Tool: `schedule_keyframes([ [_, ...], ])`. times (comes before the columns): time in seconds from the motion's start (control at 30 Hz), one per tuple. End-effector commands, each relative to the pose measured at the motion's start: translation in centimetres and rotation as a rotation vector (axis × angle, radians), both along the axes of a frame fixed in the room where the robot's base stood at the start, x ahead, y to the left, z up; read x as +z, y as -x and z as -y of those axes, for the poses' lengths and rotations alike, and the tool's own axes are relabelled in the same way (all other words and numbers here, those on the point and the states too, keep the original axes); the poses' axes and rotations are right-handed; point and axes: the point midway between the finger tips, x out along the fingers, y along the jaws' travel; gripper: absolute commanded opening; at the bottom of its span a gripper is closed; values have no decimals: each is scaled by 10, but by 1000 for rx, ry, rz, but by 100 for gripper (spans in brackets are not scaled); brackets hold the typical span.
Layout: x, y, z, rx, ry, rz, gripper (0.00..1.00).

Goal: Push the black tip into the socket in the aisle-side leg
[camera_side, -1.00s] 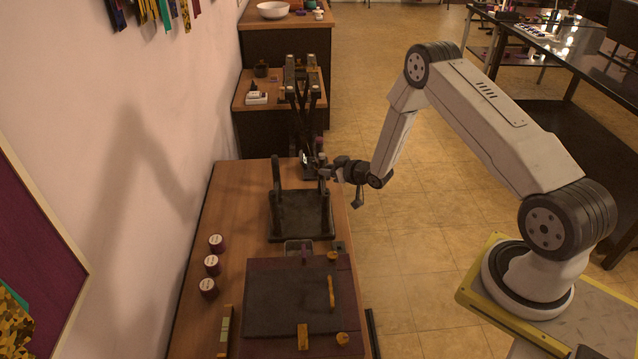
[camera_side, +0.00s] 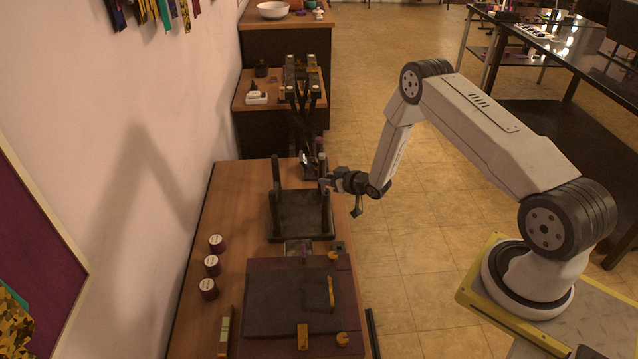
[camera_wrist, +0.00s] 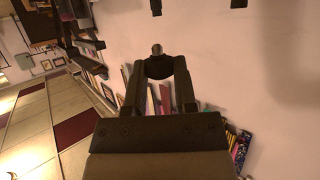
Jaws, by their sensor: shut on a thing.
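My gripper (camera_side: 326,184) is beside the upper part of the right, aisle-side leg (camera_side: 326,210) of a dark stand. In the wrist view my gripper (camera_wrist: 158,82) is shut on a dark rounded piece, apparently the black tip (camera_wrist: 158,68), with a small pale metallic end pointing forward. The stand has a flat dark base (camera_side: 300,222) and a second upright leg (camera_side: 277,190) on the wall side. The socket cannot be made out, and I cannot tell whether the tip touches the leg.
The stand is on a wooden bench (camera_side: 225,180) along the wall. A dark mat (camera_side: 285,300) with yellow pieces lies in front, and purple-sided jars (camera_side: 212,265) stand to its left. A dark crossed frame (camera_side: 303,110) rises behind. The aisle floor at right is open.

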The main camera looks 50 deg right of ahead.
Motion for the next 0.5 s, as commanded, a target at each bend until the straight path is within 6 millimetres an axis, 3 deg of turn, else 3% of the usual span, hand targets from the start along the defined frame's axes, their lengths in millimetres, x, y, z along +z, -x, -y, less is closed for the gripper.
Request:
schedule_keyframes([
  [0.5,-22,0,0,0,0,0,0],
])
